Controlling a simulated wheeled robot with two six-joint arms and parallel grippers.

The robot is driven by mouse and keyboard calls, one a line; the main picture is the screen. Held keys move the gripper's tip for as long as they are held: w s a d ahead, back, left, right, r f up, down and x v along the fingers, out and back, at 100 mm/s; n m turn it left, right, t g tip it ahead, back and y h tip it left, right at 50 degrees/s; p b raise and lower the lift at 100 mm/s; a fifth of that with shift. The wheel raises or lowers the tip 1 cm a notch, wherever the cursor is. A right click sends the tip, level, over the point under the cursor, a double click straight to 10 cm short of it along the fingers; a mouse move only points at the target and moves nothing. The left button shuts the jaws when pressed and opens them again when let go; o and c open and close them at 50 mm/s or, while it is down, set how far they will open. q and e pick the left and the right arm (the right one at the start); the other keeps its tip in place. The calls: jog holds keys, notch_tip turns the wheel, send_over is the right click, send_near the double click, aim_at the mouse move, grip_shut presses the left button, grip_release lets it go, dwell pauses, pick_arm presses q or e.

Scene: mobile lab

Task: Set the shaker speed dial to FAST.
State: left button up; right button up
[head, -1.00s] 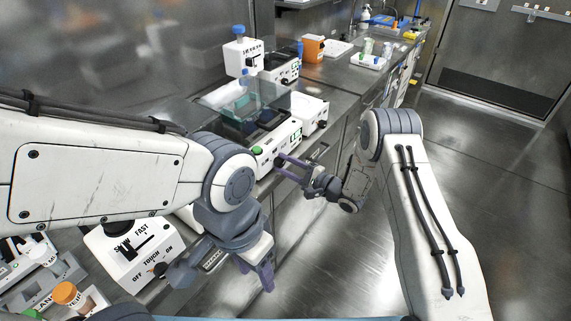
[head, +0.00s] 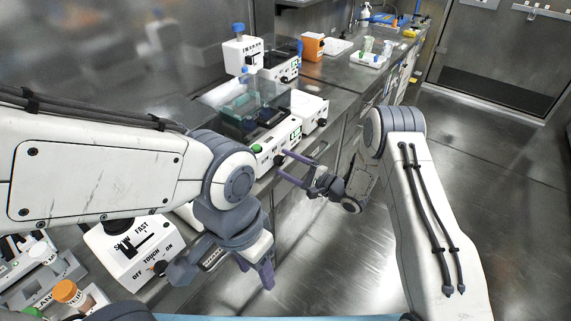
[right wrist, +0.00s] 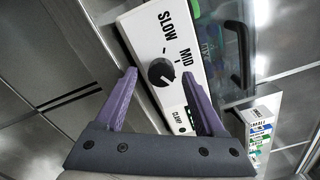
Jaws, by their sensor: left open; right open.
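The shaker (head: 268,152) is a white unit with a clear-lidded top on the left bench. In the right wrist view its white front panel (right wrist: 142,45) shows the labels SLOW and MID. The black speed dial (right wrist: 161,72) lies between my open right fingertips (right wrist: 159,76) in the picture, with no visible contact. I cannot tell its exact setting, and the FAST label is not visible. A CLAMP label shows lower on the panel. In the head view my right gripper (head: 281,163) points at the shaker's front. My left gripper (head: 256,275) is open and empty beside the near bench edge.
A white device (head: 133,250) with SLOW/FAST and OFF/TOUCH/ON markings stands nearby at lower left. Another white unit (head: 308,108) with a black knob stands beyond the shaker. An orange-capped bottle (head: 66,291) is at lower left. The floor right of the bench is clear.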

jog(key=v, duration=0.9)
jog(key=shift+s+d+b, duration=0.25)
jog(key=shift+b, duration=0.2)
jog(key=w+a+r+n+g+h+p, duration=0.1)
jog(key=w+a+r+n+h, duration=0.2)
jog(key=a+n+h, duration=0.1)
jog(key=s+a+r+n+g+h+p, duration=0.2)
jog(key=s+r+n+h, duration=0.4)
jog(key=r+n, duration=0.15)
jog(key=s+d+r+n+g+h, duration=0.1)
jog(key=s+r+n+g, duration=0.2)
jog(key=s, duration=1.2)
jog(key=s+d+r+n+g+h+p, duration=0.1)
jog(key=s+r+n+g, duration=0.3)
jog(key=s, duration=1.1)
jog(key=shift+s+d+r+n+g+h, duration=0.25)
jog(key=shift+s+r+n+h, duration=0.2)
jog(key=shift+n+h, duration=0.35)
jog(key=shift+w+a, duration=0.1)
